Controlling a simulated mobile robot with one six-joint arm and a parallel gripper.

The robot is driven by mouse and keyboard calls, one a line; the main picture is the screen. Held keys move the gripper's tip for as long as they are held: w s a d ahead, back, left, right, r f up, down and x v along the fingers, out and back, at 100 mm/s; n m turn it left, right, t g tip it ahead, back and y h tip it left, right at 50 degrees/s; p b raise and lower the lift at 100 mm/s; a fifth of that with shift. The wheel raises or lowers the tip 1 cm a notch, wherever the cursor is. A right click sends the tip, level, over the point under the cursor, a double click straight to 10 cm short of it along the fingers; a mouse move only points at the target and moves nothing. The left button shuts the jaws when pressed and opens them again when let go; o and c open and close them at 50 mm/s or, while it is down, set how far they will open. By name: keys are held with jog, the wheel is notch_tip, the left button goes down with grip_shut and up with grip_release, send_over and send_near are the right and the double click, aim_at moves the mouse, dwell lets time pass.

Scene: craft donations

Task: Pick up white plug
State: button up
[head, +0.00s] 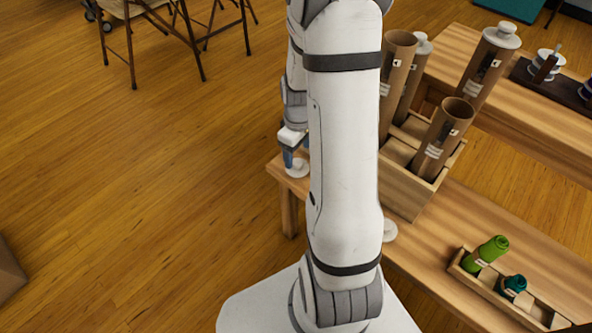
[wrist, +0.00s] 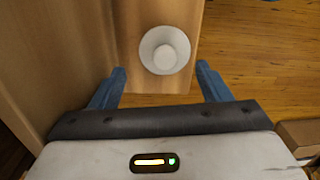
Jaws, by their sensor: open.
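A white plug (wrist: 165,50) with a round flange and a raised centre sits near the end of the wooden bench. In the head view this plug (head: 298,169) is partly behind my gripper. My gripper (wrist: 162,70) is open and empty, with its two blue fingers spread wide. The plug appears just beyond the fingertips, between their lines, and not gripped. In the head view my gripper (head: 289,156) is just above the bench end. A second white plug (head: 390,231) lies at the bench's front edge, partly hidden by my arm.
A wooden crate (head: 402,190) holds several brown cardboard tubes, some capped in white. A small tray (head: 520,303) with green and teal spools (head: 487,254) stands at the lower right. Folding chairs (head: 160,25) stand at the back left. The floor at left is mostly clear.

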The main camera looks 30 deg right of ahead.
aim_at(298, 163)
jog(key=f, duration=0.1)
jog(key=f+b, duration=0.1)
jog(key=f, duration=0.1)
jog(key=f+b, duration=0.1)
jog(key=f, duration=0.1)
jog(key=shift+s+a, duration=0.2)
jog(key=shift+s, duration=0.15)
jog(key=shift+r, duration=0.1)
jog(key=c, duration=0.7)
